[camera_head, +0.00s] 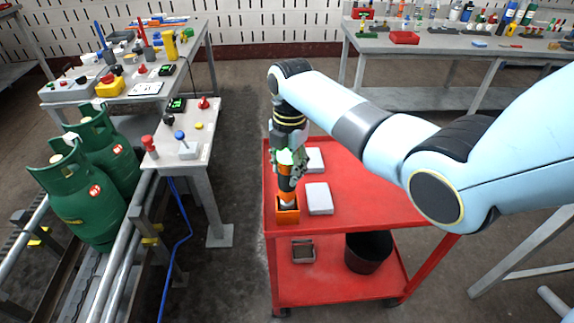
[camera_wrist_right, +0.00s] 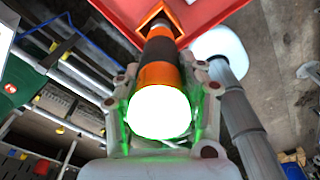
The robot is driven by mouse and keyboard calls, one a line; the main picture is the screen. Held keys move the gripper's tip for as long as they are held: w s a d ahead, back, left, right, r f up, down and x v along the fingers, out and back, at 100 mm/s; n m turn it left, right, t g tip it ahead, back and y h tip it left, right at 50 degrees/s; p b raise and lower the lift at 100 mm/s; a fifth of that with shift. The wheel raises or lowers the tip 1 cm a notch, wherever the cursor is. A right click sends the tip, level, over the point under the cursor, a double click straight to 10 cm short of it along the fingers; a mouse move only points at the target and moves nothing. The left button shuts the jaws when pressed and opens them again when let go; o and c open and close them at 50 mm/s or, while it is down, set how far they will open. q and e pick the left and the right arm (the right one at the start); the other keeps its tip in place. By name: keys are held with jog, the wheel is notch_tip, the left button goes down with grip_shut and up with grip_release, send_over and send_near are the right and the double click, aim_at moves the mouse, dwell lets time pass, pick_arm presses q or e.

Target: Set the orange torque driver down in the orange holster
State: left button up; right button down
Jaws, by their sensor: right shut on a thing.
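The orange torque driver (camera_head: 285,183) has orange and black bands and stands nearly upright. My right gripper (camera_head: 289,166) is shut around its upper part, from above. The orange holster (camera_head: 288,217) is a small open box at the near left corner of the red cart. The driver's lower end is at the holster's mouth; I cannot tell how deep it sits. In the right wrist view the driver (camera_wrist_right: 160,73) runs from between the fingers toward the holster (camera_wrist_right: 154,13), its near end glowing white with green light around. My left gripper is not in view.
The red cart (camera_head: 355,202) has white boxes (camera_head: 319,198) right of the holster. A black bucket (camera_head: 368,252) and a small tray (camera_head: 303,251) are on its lower shelf. Green gas cylinders (camera_head: 85,209) stand on the conveyor at left, beside a control table (camera_head: 190,128).

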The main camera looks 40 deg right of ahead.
jog(key=shift+f, duration=0.15)
dwell(0.4)
jog(key=shift+f+b, duration=0.95)
jog(key=shift+f, duration=0.65)
jog(key=c, duration=0.7)
grip_release()
